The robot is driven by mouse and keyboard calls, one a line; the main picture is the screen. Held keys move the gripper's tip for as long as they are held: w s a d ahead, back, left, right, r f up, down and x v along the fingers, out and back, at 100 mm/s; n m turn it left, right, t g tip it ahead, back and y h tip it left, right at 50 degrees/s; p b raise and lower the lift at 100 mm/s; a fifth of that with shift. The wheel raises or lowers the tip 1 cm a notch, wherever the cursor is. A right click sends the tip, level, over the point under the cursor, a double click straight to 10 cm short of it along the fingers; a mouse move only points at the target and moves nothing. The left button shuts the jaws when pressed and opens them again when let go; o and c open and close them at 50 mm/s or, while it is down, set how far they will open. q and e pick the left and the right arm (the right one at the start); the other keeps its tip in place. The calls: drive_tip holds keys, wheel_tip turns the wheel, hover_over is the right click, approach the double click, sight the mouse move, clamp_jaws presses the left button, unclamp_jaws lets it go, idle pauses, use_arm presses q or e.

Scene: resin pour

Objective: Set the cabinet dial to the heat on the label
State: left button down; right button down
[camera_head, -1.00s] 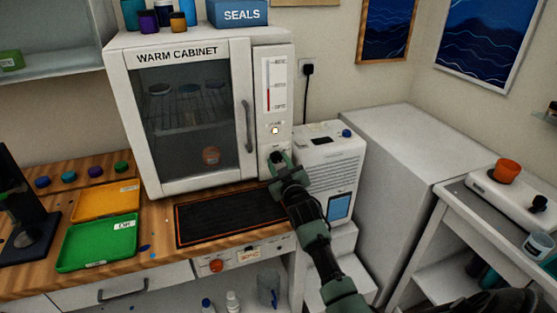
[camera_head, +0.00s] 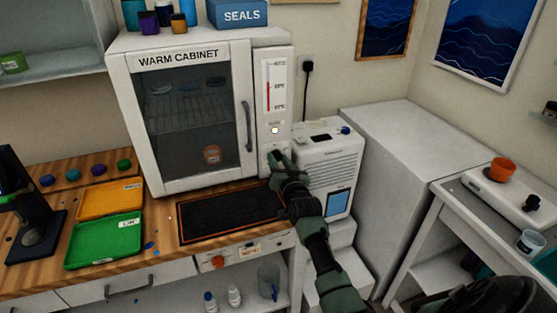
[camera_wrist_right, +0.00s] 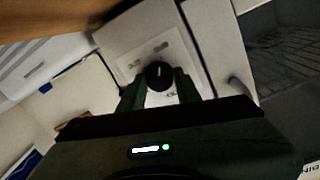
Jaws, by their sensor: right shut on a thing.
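The white warm cabinet (camera_head: 190,110) stands on the wooden counter, its glass door closed. Its right panel has a tall gauge (camera_head: 276,86) with a red column in the lower part; its numbers are too small to read surely. A small lamp (camera_head: 274,131) glows below it. The black dial (camera_wrist_right: 160,75) shows in the right wrist view with a pale pointer mark, between the fingers. My right gripper (camera_head: 277,158) is shut on the dial and hides it in the head view. A small label (camera_head: 247,252) on the counter front is hard to read. My left gripper is not in view.
A dark mat (camera_head: 230,214) lies before the cabinet. Green (camera_head: 105,240) and yellow (camera_head: 110,199) trays lie to its left. A white machine (camera_head: 330,165) stands close to the right of the cabinet, near my right arm. An orange jar (camera_head: 212,154) is inside the cabinet.

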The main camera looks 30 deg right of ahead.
drive_tip(key=shift+s+f, duration=0.1)
drive_tip(key=shift+f, duration=0.2)
drive_tip(key=c, duration=1.1)
unclamp_jaws()
drive_tip(key=shift+o, duration=0.5)
drive_tip(key=shift+r, duration=0.15)
drive_tip(key=v, duration=0.7)
drive_tip(key=shift+s+b, duration=0.4)
drive_tip(key=shift+a, duration=0.1)
